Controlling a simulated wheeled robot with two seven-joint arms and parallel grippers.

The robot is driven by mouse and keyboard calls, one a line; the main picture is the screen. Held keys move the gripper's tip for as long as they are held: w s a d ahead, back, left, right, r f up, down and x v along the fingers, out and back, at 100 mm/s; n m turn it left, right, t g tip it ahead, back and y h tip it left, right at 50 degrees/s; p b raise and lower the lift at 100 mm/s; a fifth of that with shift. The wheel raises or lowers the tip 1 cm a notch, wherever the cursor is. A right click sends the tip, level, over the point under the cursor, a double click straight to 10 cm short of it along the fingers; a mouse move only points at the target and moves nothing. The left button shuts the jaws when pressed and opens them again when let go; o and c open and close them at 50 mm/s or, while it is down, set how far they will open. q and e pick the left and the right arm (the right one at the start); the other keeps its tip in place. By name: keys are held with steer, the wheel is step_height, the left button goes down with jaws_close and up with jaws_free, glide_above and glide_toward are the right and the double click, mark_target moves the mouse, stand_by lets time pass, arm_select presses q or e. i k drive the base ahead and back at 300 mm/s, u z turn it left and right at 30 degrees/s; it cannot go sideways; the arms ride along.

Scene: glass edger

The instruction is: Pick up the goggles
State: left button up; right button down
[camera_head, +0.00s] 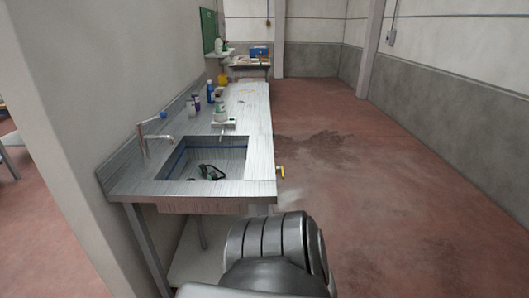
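The goggles (211,172), dark with a strap-like loop, appear to be the small object lying in the basin of the steel sink (180,191). They are small in the picture, so their exact shape is hard to tell. A ribbed grey part of my own body shows at the bottom centre, in front of the counter's right end. Neither of my grippers shows in the head view.
A steel counter (250,115) runs away from me, with a tap (143,140), a blue bottle (211,92) and other containers on it. A wall corner (75,130) stands close on the left. The red floor (400,200) right of the counter is open.

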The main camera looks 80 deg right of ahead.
mark_target(202, 169)
steer(key=z, duration=2.4)
steer(key=i, duration=0.7)
